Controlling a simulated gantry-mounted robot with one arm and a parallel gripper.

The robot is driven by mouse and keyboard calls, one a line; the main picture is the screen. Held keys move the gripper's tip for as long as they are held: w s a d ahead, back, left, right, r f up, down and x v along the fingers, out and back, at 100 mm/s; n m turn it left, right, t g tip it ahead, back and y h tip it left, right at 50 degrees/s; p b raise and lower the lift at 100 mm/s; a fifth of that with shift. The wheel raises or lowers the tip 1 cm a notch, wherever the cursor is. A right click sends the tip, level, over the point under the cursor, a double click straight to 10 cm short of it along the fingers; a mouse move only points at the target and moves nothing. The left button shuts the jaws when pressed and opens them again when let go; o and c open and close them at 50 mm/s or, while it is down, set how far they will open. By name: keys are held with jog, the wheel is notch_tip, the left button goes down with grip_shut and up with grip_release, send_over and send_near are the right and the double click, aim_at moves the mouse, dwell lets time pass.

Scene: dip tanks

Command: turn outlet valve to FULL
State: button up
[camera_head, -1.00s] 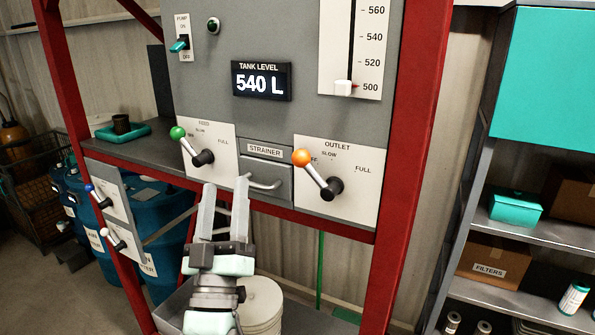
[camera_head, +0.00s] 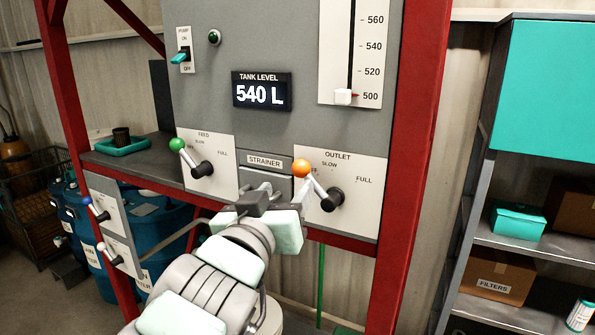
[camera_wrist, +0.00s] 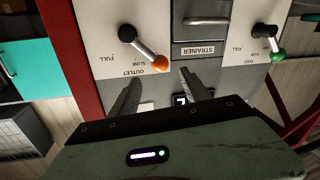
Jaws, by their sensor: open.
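The outlet valve is a grey lever with an orange knob (camera_head: 301,168) on a dark hub (camera_head: 332,200), on a white plate marked OFF, SLOW and FULL. The lever points up and left, at the OFF side. In the wrist view the orange knob (camera_wrist: 159,63) shows just beyond my fingertips, lined up with the gap between them. My gripper (camera_head: 284,186) is open and empty, close to the lever, just below and left of the knob in the head view; it also shows in the wrist view (camera_wrist: 160,75). I cannot tell the remaining depth to the knob.
The strainer drawer (camera_head: 264,180) with its handle lies left of the outlet plate, partly hidden by my gripper. The feed valve's green knob (camera_head: 177,144) is further left. The display (camera_head: 262,90) reads 540 L. A red post (camera_head: 412,130) stands right of the panel.

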aim_at(298, 172)
jog(key=p+x, duration=0.2)
jog(key=x, duration=0.6)
jog(key=shift+w+p, duration=0.15)
jog(key=shift+p, duration=0.15)
jog(key=shift+c, duration=0.2)
grip_shut()
dwell(0.9)
